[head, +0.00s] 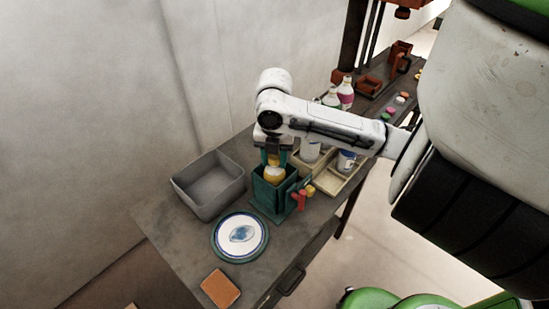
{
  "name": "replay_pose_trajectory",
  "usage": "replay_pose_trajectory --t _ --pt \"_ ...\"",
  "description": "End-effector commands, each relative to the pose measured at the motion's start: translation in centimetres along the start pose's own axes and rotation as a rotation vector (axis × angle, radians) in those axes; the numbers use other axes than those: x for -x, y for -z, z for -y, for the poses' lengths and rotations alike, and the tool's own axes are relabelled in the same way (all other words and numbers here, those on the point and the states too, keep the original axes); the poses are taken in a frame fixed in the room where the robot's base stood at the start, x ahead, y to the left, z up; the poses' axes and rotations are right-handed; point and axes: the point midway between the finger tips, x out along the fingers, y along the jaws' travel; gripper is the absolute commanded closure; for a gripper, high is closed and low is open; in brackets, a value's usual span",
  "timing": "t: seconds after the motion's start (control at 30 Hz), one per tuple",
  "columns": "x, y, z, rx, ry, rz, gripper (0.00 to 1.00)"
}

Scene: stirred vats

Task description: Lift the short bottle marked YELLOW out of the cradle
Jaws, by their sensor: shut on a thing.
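The short bottle marked YELLOW, with a yellow top (273,173), stands in the dark green cradle (268,200) on the table. Its lower part is hidden by the cradle's walls, and its label cannot be read. My gripper (272,158) points down from above and is shut on the bottle's upper part. The bottle is still inside the cradle's opening.
A grey bin (190,199) stands left of the cradle. A white and blue plate (239,254) and an orange-brown block (220,289) lie in front. A divided tray (331,184) with white containers is close on the right. Bottles (345,93) stand farther back.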

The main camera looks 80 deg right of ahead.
Motion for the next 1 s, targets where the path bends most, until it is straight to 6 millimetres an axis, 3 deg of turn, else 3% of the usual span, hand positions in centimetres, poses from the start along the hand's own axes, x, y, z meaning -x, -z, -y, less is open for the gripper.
replay_pose_trajectory --t 1.0 --pt "5.8 0.0 0.0 -0.001 0.0 0.002 0.89"
